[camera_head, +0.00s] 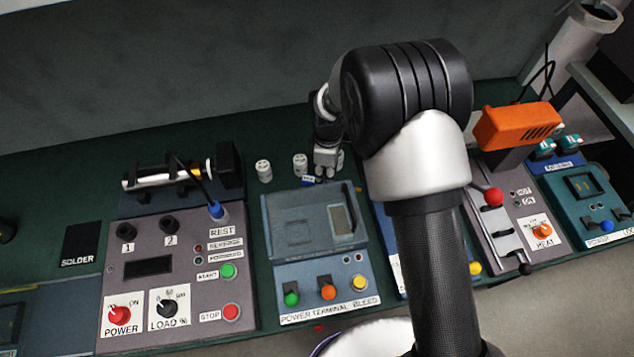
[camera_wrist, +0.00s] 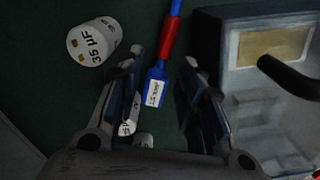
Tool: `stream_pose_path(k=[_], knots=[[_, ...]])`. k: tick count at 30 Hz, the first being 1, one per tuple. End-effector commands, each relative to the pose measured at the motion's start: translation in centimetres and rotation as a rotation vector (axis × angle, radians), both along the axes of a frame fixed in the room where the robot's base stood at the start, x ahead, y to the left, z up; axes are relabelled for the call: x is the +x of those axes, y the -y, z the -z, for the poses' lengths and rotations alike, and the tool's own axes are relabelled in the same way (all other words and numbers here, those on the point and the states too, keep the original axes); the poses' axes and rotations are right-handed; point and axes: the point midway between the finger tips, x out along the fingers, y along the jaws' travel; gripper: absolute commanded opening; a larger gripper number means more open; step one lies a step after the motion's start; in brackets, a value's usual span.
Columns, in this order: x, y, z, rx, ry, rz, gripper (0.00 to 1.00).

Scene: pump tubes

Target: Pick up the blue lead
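The blue lead (camera_wrist: 155,90) lies on the dark green surface in the wrist view. It has a small white label on its blue end and a red sleeve (camera_wrist: 169,38) further up. My gripper (camera_wrist: 163,62) is open, with one finger on each side of the lead's labelled end, and seems apart from it. In the head view my gripper (camera_head: 326,168) is low over the bench behind the power terminal. A small blue end of the lead (camera_head: 308,180) shows beside it; the rest is hidden there.
A white 35 µF capacitor (camera_wrist: 93,45) stands left of my gripper. Parts of other white pieces (camera_wrist: 143,139) show between and behind the fingers. The power terminal (camera_head: 315,225) is close to the right finger in the wrist view. More white capacitors (camera_head: 264,170) stand on the bench.

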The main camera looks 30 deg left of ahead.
Motion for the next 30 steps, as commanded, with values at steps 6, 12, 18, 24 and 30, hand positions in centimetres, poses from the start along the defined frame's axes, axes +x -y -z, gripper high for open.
stream_pose_path(k=[6, 12, 18, 24, 30], knots=[[-0.3, 0.2, 3.7, -0.003, -0.002, 0.000, 0.35], [-0.2, 0.1, 4.2, 0.000, -0.001, 0.000, 0.35], [-0.2, 0.1, 4.1, -0.001, -0.001, 0.000, 0.28], [-0.2, 0.1, 4.1, -0.001, -0.001, 0.000, 0.14], [-0.2, 0.1, 4.1, -0.001, -0.001, 0.000, 0.01]])
